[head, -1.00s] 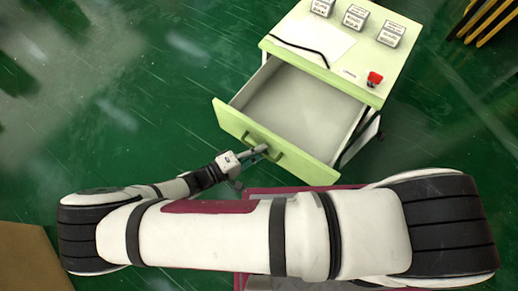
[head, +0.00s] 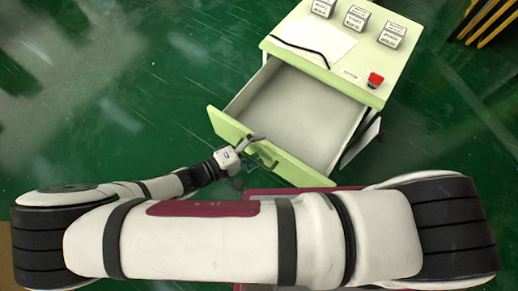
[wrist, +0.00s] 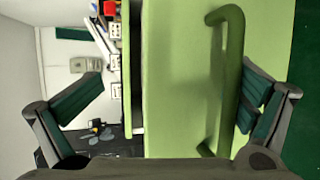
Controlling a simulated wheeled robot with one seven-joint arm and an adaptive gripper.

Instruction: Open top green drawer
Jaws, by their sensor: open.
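The top green drawer (head: 290,164) of the light green cabinet is pulled well out. Its inside is pale and looks empty. Its front carries a green bar handle (head: 262,158), which also shows large in the wrist view (wrist: 231,80). My gripper (head: 252,148) is open at the drawer front, by the handle. In the wrist view its fingers (wrist: 170,105) are spread wide, the left one well clear of the drawer front and the right one beside the handle's outer side. I cannot tell whether that finger touches the handle.
On the cabinet top (head: 352,66) are several small labelled boxes (head: 356,17), a white sheet (head: 312,42), a black cable and a red button (head: 375,79). Yellow-and-black bars (head: 485,18) stand at the upper right. The green floor left of the cabinet is clear.

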